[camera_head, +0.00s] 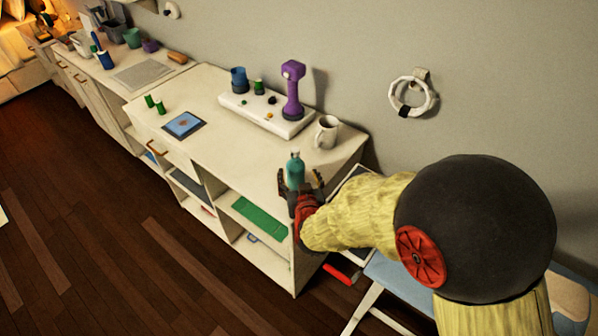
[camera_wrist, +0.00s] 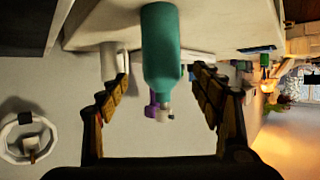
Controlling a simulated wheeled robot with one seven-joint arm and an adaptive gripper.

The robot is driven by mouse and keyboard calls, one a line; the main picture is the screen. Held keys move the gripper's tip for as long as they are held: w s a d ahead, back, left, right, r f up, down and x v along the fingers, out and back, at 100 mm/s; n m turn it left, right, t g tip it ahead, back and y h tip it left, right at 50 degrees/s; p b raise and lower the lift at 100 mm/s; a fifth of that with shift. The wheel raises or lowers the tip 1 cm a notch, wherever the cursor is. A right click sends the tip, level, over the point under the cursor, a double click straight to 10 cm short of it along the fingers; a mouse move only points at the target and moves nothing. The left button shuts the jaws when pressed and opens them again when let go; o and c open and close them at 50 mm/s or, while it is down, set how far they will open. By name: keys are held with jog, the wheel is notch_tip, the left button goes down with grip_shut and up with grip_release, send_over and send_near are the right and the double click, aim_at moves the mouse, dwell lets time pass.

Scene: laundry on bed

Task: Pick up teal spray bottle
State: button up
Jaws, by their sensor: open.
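The teal spray bottle (camera_head: 295,170) stands upright on the white cabinet top (camera_head: 215,95), near its right front edge. In the wrist view the bottle (camera_wrist: 161,50) appears upside down, between the two fingers. My gripper (camera_head: 300,186) is at the bottle in the head view, with a finger showing on each side of it. In the wrist view my gripper (camera_wrist: 155,88) is open, with gaps between the bottle and both fingers. The bottle's lower part is partly hidden by my gripper in the head view.
A white mug (camera_head: 327,132) stands behind the bottle. A white tray (camera_head: 258,122) holds a purple dumbbell-like object (camera_head: 292,88) and small items. A blue picture (camera_head: 184,124) and green pieces (camera_head: 155,103) lie farther left. A white ring (camera_head: 411,97) hangs on the wall.

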aim_at(297, 174)
jog(key=b+x, duration=0.1)
jog(key=x, duration=0.1)
jog(key=b+x, duration=0.1)
jog(key=x, duration=0.2)
jog(key=shift+a+f, duration=0.1)
jog(key=shift+f, duration=0.25)
jog(key=shift+w+a+f, duration=0.1)
jog(key=shift+w+f, duration=0.05)
jog(key=shift+w, duration=0.35)
jog(key=shift+c, duration=0.9)
jog(key=c, duration=1.3)
